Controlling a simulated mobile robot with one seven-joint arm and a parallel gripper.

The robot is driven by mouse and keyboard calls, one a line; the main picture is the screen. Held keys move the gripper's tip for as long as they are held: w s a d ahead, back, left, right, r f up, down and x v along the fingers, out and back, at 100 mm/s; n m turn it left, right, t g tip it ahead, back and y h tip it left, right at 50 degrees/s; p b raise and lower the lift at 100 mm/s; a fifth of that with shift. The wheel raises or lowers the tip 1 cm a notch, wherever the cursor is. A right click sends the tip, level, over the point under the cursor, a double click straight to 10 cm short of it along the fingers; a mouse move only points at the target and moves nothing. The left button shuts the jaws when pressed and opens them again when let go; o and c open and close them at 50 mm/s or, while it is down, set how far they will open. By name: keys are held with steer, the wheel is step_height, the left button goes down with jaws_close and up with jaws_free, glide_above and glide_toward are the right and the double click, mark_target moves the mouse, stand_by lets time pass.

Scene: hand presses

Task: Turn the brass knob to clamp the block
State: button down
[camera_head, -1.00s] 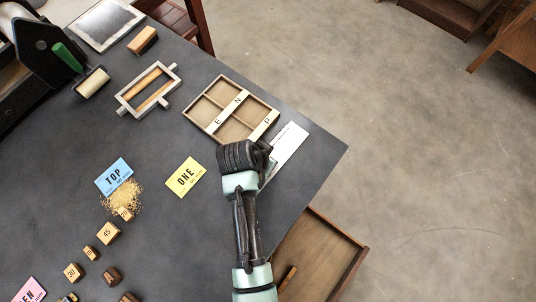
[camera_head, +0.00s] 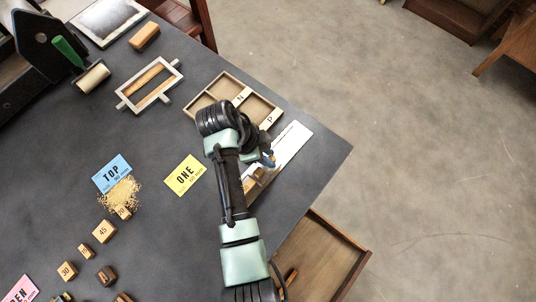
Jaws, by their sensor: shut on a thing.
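My gripper (camera_head: 267,159) is at the white board (camera_head: 292,143) near the table's right corner, just beyond the bent wrist of my arm. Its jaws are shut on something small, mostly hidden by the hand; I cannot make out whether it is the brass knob. A small brownish, wooden-looking part (camera_head: 260,175) shows beside my forearm at the near end of the board, partly covered. I cannot tell whether it is the block. No brass knob shows clearly.
A divided wooden tray (camera_head: 270,104) with letter pieces lies just behind my wrist. A yellow ONE card (camera_head: 185,175) and blue TOP card (camera_head: 112,174) lie left. An open drawer (camera_head: 335,258) juts out at the near right.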

steer(key=shift+m, duration=0.5)
steer(key=c, duration=0.7)
jaws_free()
steer(key=shift+p+v, duration=1.75)
steer(key=shift+v, duration=4.7)
steer(key=shift+w, duration=0.2)
